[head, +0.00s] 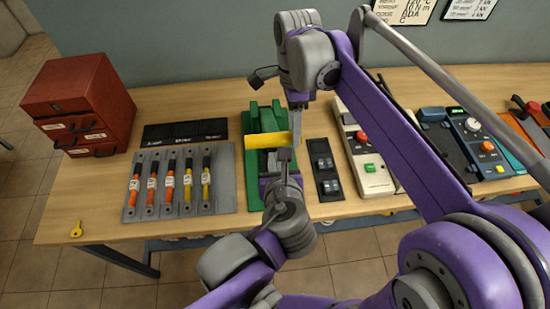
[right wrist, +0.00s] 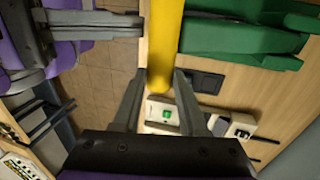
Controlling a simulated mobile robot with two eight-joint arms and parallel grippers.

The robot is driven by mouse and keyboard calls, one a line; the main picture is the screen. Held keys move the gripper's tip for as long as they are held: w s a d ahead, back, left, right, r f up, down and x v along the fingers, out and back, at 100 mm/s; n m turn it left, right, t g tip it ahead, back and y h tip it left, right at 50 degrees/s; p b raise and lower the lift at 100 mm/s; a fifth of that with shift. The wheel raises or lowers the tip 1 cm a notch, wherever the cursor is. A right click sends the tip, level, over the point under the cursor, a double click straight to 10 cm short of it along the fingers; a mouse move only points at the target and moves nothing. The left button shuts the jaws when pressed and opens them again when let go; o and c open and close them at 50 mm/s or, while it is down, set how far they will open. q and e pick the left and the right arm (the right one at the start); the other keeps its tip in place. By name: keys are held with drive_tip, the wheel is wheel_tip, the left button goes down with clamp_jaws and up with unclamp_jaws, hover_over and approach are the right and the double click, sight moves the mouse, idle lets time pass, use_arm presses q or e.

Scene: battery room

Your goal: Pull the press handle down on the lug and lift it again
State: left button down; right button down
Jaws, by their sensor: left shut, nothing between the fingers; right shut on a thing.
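The green press (head: 263,117) stands on the table in the middle of the head view. Its yellow handle (head: 262,140) lies across the front of the press. My right gripper (head: 296,128) reaches down from above and is shut on the handle's right end. In the right wrist view the yellow handle (right wrist: 165,40) runs between the fingers (right wrist: 157,82). My left gripper (head: 284,154) is low at the front of the press, just below the handle, and is shut and empty. It also shows at the left of the right wrist view (right wrist: 128,26). The lug cannot be made out behind my left gripper.
A grey tray (head: 145,210) with several orange and yellow tools lies left of the press. A red drawer cabinet (head: 75,95) stands at the far left. A black switch panel (head: 325,187) and a cream device (head: 370,180) are close on the right. A yellow key (head: 76,230) lies near the front edge.

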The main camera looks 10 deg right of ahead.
drive_tip(key=shift+w+f, duration=0.2)
drive_tip(key=shift+w, duration=0.2)
drive_tip(key=shift+c, duration=2.2)
unclamp_jaws()
use_arm(q)
drive_tip(key=shift+w+r, duration=0.5)
drive_tip(key=shift+r, duration=0.25)
use_arm(e)
drive_tip(key=shift+s+r, duration=0.1)
